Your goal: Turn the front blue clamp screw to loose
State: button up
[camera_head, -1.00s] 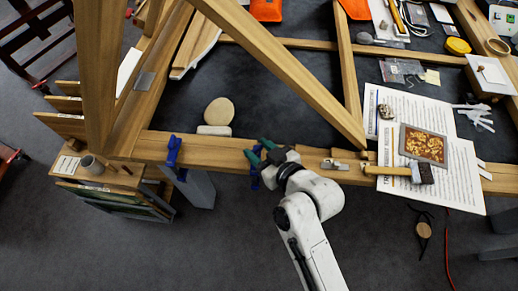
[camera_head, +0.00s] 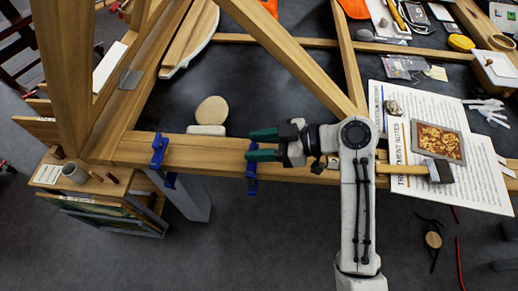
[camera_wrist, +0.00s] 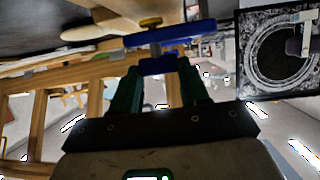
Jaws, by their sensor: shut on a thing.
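Two blue clamps grip the wooden beam (camera_head: 205,158) in the head view: one at the left (camera_head: 158,150), the other (camera_head: 251,172) at my gripper. My gripper (camera_head: 256,145) reaches in from the right with its green fingers pointing left, at the top of the right-hand clamp. In the wrist view this blue clamp (camera_wrist: 170,35) lies across the fingertips, and my gripper (camera_wrist: 157,72) is shut on its blue lower part.
A hammer (camera_head: 440,171), printed sheets (camera_head: 400,190) and a gilt panel (camera_head: 437,141) lie to the right of my arm. A round pale disc (camera_head: 211,110) stands behind the beam. A slanting timber (camera_head: 290,55) rises behind my gripper. The floor in front is fairly clear.

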jog(key=shift+f+n+g+b, duration=0.1)
jog(key=shift+n+g+b, duration=0.2)
jog(key=shift+n+g, duration=0.25)
jog(key=o, duration=1.1)
jog(key=shift+c, duration=0.2)
jog(key=b+v, duration=0.1)
jog(key=v, duration=0.9)
jog(key=shift+d, duration=0.3)
